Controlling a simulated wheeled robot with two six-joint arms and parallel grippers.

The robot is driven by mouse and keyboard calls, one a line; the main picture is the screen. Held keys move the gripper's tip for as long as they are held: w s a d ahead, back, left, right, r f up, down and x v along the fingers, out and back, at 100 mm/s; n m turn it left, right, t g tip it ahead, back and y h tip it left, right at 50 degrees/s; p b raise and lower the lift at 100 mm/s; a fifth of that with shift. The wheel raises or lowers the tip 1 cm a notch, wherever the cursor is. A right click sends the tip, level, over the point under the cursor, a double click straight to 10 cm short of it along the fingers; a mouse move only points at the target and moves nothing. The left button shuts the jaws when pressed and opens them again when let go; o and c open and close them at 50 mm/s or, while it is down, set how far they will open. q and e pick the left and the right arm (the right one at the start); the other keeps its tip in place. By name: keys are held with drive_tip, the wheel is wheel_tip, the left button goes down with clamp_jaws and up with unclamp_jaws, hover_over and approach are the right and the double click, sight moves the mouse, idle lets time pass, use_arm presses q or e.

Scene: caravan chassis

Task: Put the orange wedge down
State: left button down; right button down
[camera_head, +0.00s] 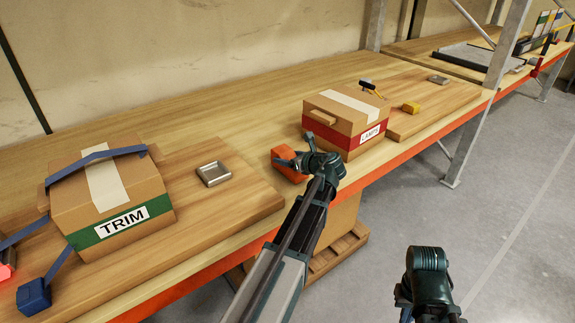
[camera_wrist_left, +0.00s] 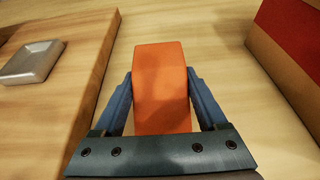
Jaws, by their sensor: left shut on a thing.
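The orange wedge (camera_head: 288,163) is at the front of the wooden shelf (camera_head: 243,128), between the TRIM box and the LAMPS box. My left gripper (camera_head: 292,162) is shut on it, partly covering it in the head view. In the left wrist view the wedge (camera_wrist_left: 162,88) stands between the two blue fingers (camera_wrist_left: 160,100), with bare wood around it. I cannot tell whether its underside touches the shelf.
The TRIM box (camera_head: 105,195) and a metal tray (camera_head: 213,173) sit on a raised board (camera_head: 225,205) to the left. The LAMPS box (camera_head: 345,118) stands close on the right. Bare shelf lies behind the wedge.

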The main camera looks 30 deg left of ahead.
use_arm(q)
drive_tip(key=shift+f, duration=0.35)
use_arm(e)
drive_tip(key=shift+f, duration=0.4)
use_arm(q)
drive_tip(key=shift+f, duration=0.15)
unclamp_jaws()
use_arm(e)
drive_tip(key=shift+f, duration=0.1)
use_arm(q)
drive_tip(key=shift+r, duration=0.25)
drive_tip(key=p+v, duration=0.4)
drive_tip(key=v, duration=0.6)
drive_tip(key=shift+s+d+r, duration=0.1)
drive_tip(key=shift+s+d, duration=0.1)
drive_tip(key=shift+d, duration=0.05)
drive_tip(key=shift+s+d+r+p, duration=0.15)
drive_tip(key=shift+s+d+p, duration=0.15)
drive_tip(key=shift+d, duration=0.35)
use_arm(e)
wheel_tip(320, 180, up, 5)
drive_tip(key=shift+f, duration=0.1)
